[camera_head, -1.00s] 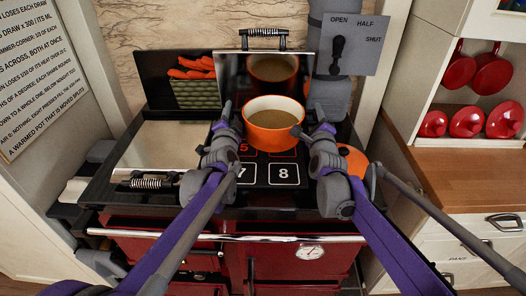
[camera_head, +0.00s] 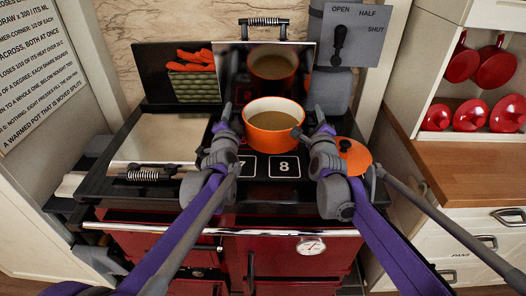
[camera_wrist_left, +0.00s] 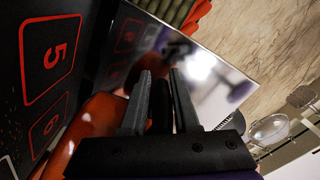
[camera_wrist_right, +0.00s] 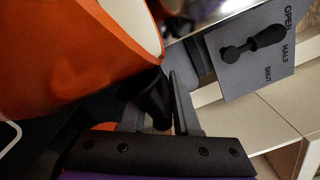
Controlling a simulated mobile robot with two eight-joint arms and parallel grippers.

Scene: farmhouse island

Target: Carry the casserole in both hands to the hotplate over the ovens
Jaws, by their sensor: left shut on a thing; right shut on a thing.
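The orange casserole (camera_head: 272,139), with brown liquid inside, is upright over the black hotplate (camera_head: 255,181) with numbered squares on the range top. Whether its base touches the plate cannot be told. My left gripper (camera_head: 225,121) is shut on its left handle; the left wrist view shows the dark handle (camera_wrist_left: 160,115) between the fingers, beside the orange wall (camera_wrist_left: 92,125). My right gripper (camera_head: 318,120) is shut on its right handle, dark in the right wrist view (camera_wrist_right: 153,103). Squares 7 and 8 show in front of the pot; it hides others in the head view.
A raised mirrored lid (camera_head: 300,70) stands behind the pot. A shiny closed lid (camera_head: 165,138) covers the left side. A green crate of carrots (camera_head: 192,86) stands behind. An orange lid (camera_head: 355,158) lies right of my right gripper. A lever panel (camera_head: 350,35) is at back right.

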